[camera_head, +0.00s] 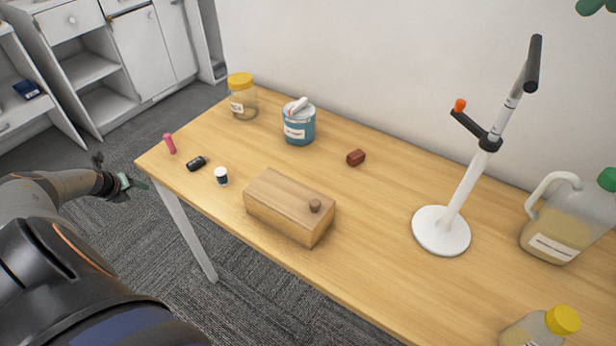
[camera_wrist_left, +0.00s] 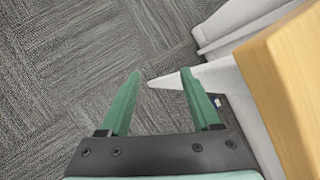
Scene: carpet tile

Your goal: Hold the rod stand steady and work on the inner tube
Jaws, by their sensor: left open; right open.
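The rod stand (camera_head: 441,229) stands on the right part of the table, with a round white base and a white tube leaning to the right. The inner tube (camera_head: 512,92) rises from its top and ends in a dark grip. A black clamp lever with an orange knob (camera_head: 459,105) sits at the joint. My left gripper (camera_head: 129,184) is beyond the table's left end, far from the stand. In the left wrist view its green fingers (camera_wrist_left: 160,85) are apart and empty, above the carpet beside the table edge. My right gripper is not in view.
On the table (camera_head: 380,270) are a wooden box (camera_head: 285,207), a blue tub (camera_head: 299,128), a yellow-lidded jar (camera_head: 242,100), a red block (camera_head: 356,157) and small items at left. A jug (camera_head: 555,235) and a yellow-capped bottle (camera_head: 535,330) flank the stand's right side.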

